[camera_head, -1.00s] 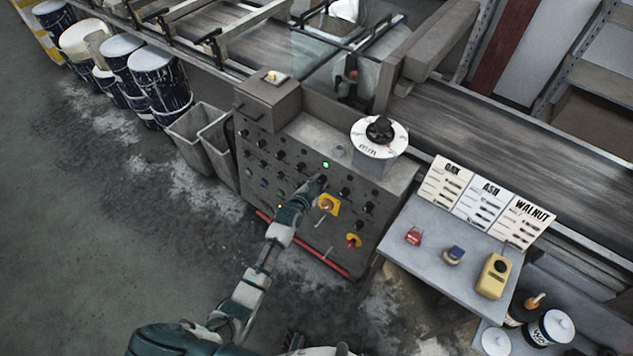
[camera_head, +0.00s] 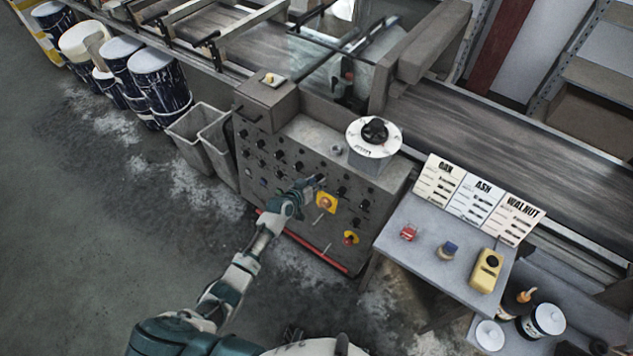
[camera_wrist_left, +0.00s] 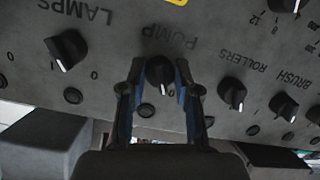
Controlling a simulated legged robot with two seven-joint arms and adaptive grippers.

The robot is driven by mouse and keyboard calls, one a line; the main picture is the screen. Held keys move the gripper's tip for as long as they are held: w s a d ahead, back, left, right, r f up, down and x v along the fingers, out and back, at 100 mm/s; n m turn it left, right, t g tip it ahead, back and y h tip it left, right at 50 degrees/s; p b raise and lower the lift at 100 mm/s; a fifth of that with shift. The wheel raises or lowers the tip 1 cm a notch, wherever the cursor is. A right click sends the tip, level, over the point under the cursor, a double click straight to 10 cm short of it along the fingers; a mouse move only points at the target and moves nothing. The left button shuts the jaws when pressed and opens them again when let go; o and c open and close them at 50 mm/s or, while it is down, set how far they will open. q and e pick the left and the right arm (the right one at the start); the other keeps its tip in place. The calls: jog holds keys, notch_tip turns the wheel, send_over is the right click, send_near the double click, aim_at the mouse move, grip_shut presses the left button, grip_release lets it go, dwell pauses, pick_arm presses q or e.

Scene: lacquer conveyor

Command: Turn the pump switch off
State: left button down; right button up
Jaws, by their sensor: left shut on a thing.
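The pump switch (camera_wrist_left: 160,76) is a black knob with a pale pointer line, under the upside-down word PUMP in the left wrist view. Its pointer is toward a 0 mark near the lower part of the knob. My left gripper (camera_head: 317,182) is at the front of the grey control panel (camera_head: 292,222). Its two fingers stand on either side of the pump knob and are shut on it. In the head view the gripper hides the knob. My right gripper is not in view.
The lamps knob (camera_wrist_left: 66,50) and rollers knob (camera_wrist_left: 231,92) flank the pump knob closely. A yellow-plated switch (camera_head: 326,203) sits just below my gripper on the panel. A side table (camera_head: 415,262) with a yellow device (camera_head: 486,271) stands to the right.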

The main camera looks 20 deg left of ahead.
pick_arm(q)
jog(key=shift+w+a+r+n, duration=0.15)
jog(key=shift+w+r+n, duration=0.15)
jog(key=shift+r, duration=0.25)
jog(key=c, duration=0.9)
grip_release()
jog(key=shift+s, duration=0.1)
jog(key=shift+o, duration=0.4)
jog(key=shift+f, duration=0.3)
jog(key=shift+s, duration=0.15)
jog(key=v, duration=1.1)
jog(key=shift+s+a, duration=0.2)
jog(key=shift+s, duration=0.15)
